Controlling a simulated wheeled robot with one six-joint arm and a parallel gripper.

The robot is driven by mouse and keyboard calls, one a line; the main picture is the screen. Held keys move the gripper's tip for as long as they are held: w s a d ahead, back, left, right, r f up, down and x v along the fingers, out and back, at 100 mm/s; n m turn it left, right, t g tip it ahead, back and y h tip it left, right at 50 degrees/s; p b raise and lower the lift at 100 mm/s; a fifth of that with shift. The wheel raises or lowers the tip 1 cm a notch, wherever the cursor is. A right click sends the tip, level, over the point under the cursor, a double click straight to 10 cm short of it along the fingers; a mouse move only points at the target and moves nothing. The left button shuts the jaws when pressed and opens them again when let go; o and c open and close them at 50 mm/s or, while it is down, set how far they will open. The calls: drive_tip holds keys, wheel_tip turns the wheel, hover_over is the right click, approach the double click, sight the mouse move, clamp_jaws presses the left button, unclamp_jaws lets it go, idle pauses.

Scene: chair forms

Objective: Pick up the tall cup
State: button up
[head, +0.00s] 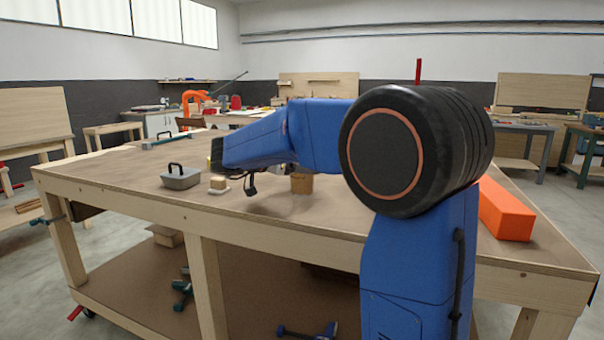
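A brown, wood-coloured block or cup (301,184) stands on the workbench (120,170), below my arm. Its top is partly hidden by the arm, so I cannot tell whether it is the tall cup. A shorter tan piece (218,182) sits on a small white base to its left. No other cup shape shows clearly. My blue arm reaches left over the bench, and the dark end with my gripper (216,155) is above and left of the brown piece. The fingers are too small and hidden to read, and I see nothing held.
A grey box with a black handle (181,178) stands left of the tan piece. A long orange block (505,211) lies at the bench's right side. A blue-grey tool (167,143) lies at the far left. The bench's front left is clear.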

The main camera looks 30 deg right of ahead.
drive_tip(key=shift+r+x, duration=0.1)
drive_tip(key=shift+x, duration=1.3)
drive_tip(key=shift+r+x, duration=0.15)
drive_tip(key=shift+x, duration=1.25)
drive_tip(key=shift+c, duration=0.3)
drive_tip(key=c, duration=0.8)
